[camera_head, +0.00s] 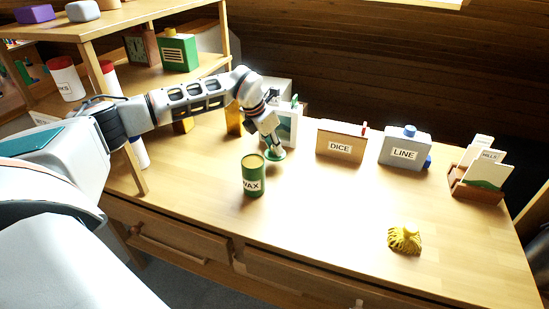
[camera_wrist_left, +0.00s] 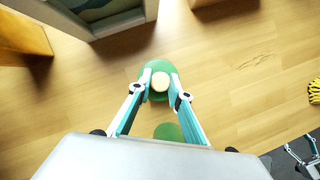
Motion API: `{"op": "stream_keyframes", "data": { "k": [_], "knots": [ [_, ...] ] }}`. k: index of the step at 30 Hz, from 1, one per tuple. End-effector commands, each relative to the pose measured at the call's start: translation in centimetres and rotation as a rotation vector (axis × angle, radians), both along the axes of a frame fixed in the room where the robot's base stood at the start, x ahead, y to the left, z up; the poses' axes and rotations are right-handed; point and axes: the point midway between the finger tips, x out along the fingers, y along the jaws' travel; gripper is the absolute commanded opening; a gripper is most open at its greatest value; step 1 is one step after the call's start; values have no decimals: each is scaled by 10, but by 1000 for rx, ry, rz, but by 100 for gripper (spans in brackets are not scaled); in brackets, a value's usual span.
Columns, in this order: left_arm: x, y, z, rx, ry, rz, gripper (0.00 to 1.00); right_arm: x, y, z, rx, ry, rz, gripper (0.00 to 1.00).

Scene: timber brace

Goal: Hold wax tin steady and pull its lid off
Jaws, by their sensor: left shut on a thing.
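The green wax tin (camera_head: 253,178) stands upright on the table, with a "WAX" label on its front. Its top shows yellowish, with no lid on it. My left gripper (camera_head: 274,146) is behind and right of the tin, shut on the tin's green lid (camera_head: 276,154). In the left wrist view the fingertips (camera_wrist_left: 160,82) close on the lid's pale round knob. The lid (camera_wrist_left: 160,66) is at or just above the tabletop; I cannot tell if it touches. Part of my right gripper (camera_wrist_left: 303,158) shows at that view's lower right corner, too cut off to judge.
Behind the lid stands a framed picture (camera_head: 286,124). To the right are a DICE box (camera_head: 341,141), a grey LINE box (camera_head: 404,148) and a wooden card holder (camera_head: 476,186). A yellow bundle (camera_head: 404,239) lies at the front right. The table's middle is clear.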

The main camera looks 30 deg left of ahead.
Motion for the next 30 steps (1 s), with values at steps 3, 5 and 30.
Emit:
{"op": "stream_keyframes", "data": {
  "k": [3, 5, 30],
  "knots": [
    [0, 0, -6, 0, 0, 0, 0, 0, 0, -1, -1, 1, 0, 64],
    [0, 0, -12, 0, 1, 0, 0, -1, 0, -2, -2, 3, 0, 64],
    [0, 0, -46, 0, 0, 0, 36, 5, -2, 0, -6, -11, -1, 64]
  ]
}}
